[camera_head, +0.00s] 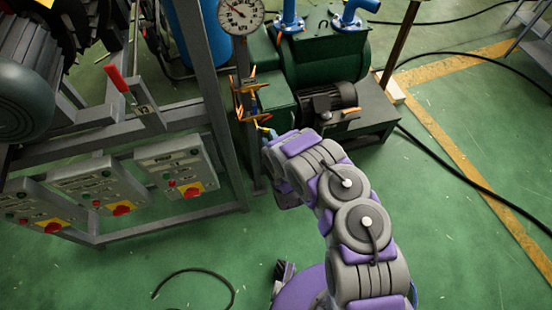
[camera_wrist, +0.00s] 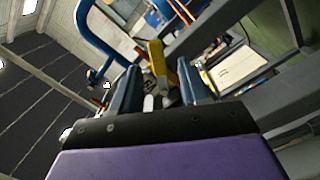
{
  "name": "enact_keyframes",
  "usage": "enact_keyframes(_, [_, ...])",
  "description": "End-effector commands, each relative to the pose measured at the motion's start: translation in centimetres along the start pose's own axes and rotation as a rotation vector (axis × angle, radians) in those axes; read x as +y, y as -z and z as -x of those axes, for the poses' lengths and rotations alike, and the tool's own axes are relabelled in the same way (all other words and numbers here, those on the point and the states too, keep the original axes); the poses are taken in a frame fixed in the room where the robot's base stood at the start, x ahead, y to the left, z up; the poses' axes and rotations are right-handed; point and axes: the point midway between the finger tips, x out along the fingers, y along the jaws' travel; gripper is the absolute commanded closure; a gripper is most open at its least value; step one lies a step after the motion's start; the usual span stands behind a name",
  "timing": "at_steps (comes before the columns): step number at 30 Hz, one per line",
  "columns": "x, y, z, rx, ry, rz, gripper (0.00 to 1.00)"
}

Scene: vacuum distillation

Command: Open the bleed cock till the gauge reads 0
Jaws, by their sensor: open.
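The round white gauge (camera_head: 241,14) stands on a grey post at the top of the head view. Its dark needle slants to the upper left; the numbers are too small to read. My gripper (camera_head: 266,133) is low beside this post, its tips partly hidden by my arm. In the wrist view my gripper (camera_wrist: 158,75) is open, with a blue finger on each side. A yellow lever (camera_wrist: 156,58), likely the bleed cock's handle, shows between the fingertips with silver metal below it. I cannot tell whether the fingers touch it.
Orange-handled fittings (camera_head: 247,86) sit on the post above my gripper. A green pump with a black motor (camera_head: 328,103) stands behind to the right. A grey frame with switch boxes (camera_head: 181,168) stands at left. The green floor at right is open, with a black cable (camera_head: 470,175).

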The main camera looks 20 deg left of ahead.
Motion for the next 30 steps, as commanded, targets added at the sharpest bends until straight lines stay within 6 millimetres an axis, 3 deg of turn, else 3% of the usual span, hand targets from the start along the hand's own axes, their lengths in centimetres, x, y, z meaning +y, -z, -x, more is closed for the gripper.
enact_keyframes(8, [-0.1,0.1,5.5,-0.003,0.007,0.001,0.55])
enact_keyframes(17, [-0.1,-0.2,6.2,-0.001,0.005,0.005,0.55])
enact_keyframes(30, [-0.2,0.0,8.7,0.000,0.005,-0.001,0.55])
